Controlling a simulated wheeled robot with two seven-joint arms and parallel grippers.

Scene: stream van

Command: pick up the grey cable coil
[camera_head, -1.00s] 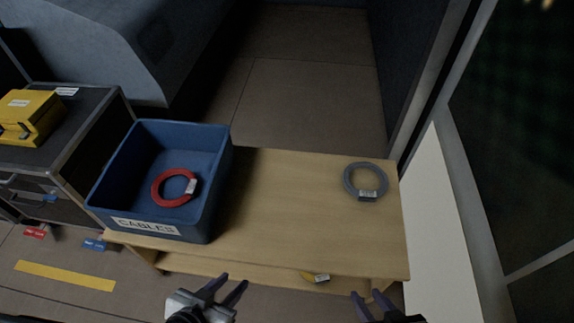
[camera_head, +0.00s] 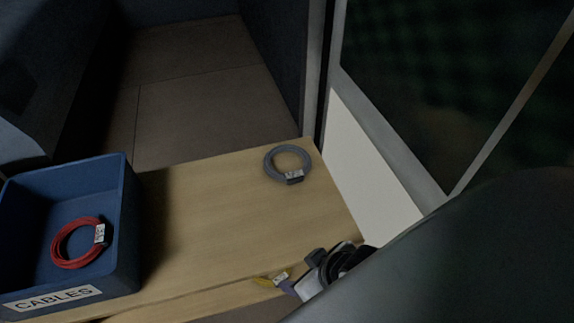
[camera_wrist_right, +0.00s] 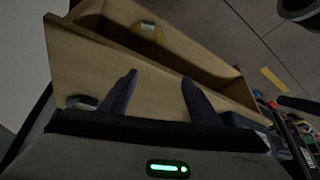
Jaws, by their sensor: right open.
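The grey cable coil (camera_head: 272,164) lies flat near the far right corner of the wooden table (camera_head: 200,215), its tag toward me. In the right wrist view, what looks like part of the coil (camera_wrist_right: 82,101) shows at the left, mostly hidden by my gripper. My right gripper (camera_head: 289,287) is at the table's front edge, well short of the coil and partly hidden by my arm. In the wrist view its two fingers (camera_wrist_right: 158,95) are apart with nothing between them. My left gripper is out of view.
A blue bin (camera_head: 128,225) labelled CABLES stands at the table's left with a red coil (camera_head: 56,246) inside. A yellow coil (camera_head: 266,282) lies below the tabletop's front edge. A white ledge and window frame (camera_head: 385,135) border the right. The middle tabletop is clear.

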